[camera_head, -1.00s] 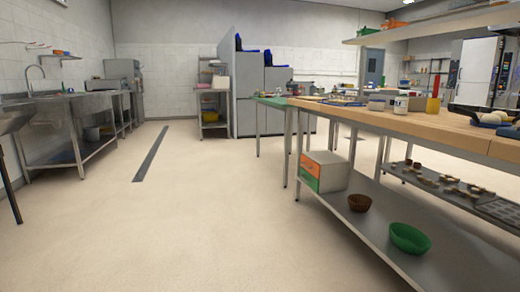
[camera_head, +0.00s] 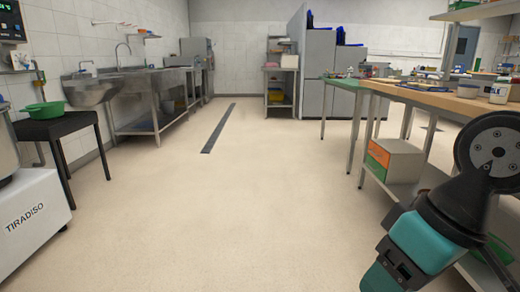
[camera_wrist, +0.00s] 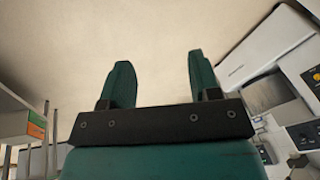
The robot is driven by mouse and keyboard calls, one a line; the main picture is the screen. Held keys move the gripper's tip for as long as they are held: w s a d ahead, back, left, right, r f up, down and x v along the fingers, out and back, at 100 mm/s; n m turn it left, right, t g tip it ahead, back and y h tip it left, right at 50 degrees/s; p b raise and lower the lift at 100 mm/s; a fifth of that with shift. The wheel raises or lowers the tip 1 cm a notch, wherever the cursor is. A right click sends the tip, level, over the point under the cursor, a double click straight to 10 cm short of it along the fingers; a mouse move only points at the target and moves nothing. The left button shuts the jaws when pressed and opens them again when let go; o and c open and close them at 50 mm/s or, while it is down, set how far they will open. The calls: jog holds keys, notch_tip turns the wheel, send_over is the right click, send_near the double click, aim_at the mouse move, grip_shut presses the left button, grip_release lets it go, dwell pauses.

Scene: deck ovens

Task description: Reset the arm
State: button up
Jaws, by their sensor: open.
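My gripper (camera_wrist: 160,82) shows in the wrist view with its two green fingers spread apart and nothing between them. Bare beige floor lies beyond the fingers. In the head view my dark and teal arm is at the lower right, in front of the wooden-topped workbench (camera_head: 428,97). The fingers cannot be made out in the head view.
A white machine marked TIRADISO (camera_head: 30,222) stands at the lower left, by a black stool (camera_head: 62,128) with a green bowl (camera_head: 44,114). Steel sinks (camera_head: 92,90) line the left wall. An orange-and-green-fronted box (camera_head: 392,160) sits on the bench's lower shelf. The middle floor is clear.

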jog(key=s+a+f+n+g, duration=0.1)
jog(key=s+a+n, duration=0.1)
jog(key=s, duration=0.2)
notch_tip(320, 180, up, 34)
jog(key=p, duration=3.3)
jog(key=shift+w+d+p, duration=0.35)
jog(key=shift+w+p, duration=0.05)
jog(key=shift+c, duration=0.5)
